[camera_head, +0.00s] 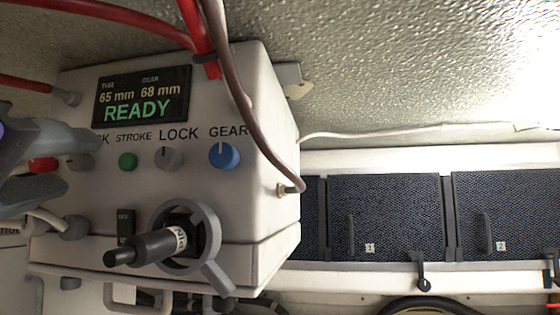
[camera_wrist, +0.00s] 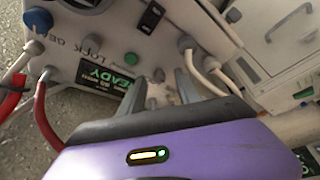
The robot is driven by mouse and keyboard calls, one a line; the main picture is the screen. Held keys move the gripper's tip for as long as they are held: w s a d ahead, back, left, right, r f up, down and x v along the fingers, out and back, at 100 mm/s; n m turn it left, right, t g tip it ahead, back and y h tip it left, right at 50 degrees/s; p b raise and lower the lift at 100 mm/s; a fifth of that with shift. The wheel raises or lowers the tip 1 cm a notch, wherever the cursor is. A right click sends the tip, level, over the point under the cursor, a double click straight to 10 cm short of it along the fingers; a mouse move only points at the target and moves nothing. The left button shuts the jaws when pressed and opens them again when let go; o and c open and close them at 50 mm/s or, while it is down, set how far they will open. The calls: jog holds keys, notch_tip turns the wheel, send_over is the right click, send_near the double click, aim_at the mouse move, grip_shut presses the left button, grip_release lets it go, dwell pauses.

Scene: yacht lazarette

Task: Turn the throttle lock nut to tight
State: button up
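The white control box (camera_head: 262,160) shows the labels STROKE, LOCK and GEAR, and one ending in "CK" that my gripper partly covers. A grey knob (camera_head: 80,161) under that covered label is partly hidden; I cannot tell its setting. A second grey knob (camera_head: 168,158) sits under LOCK. My gripper (camera_head: 78,164) is at the left of the panel, with its grey fingers apart above and below the partly hidden knob. In the wrist view my gripper (camera_wrist: 196,80) has fingers spread before the panel, nothing clearly held. I cannot tell whether they touch the knob.
The display (camera_head: 142,98) reads 65 mm, 68 mm and READY. A green button (camera_head: 128,160) and blue knob (camera_head: 224,155) are to the right. A grey wheel with black handle (camera_head: 140,248) juts out below. Red hoses (camera_head: 130,22) cross above. A red knob (camera_head: 43,165) is at the left.

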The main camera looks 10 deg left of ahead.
jog(key=shift+w, duration=0.25)
jog(key=shift+c, duration=0.2)
grip_shut()
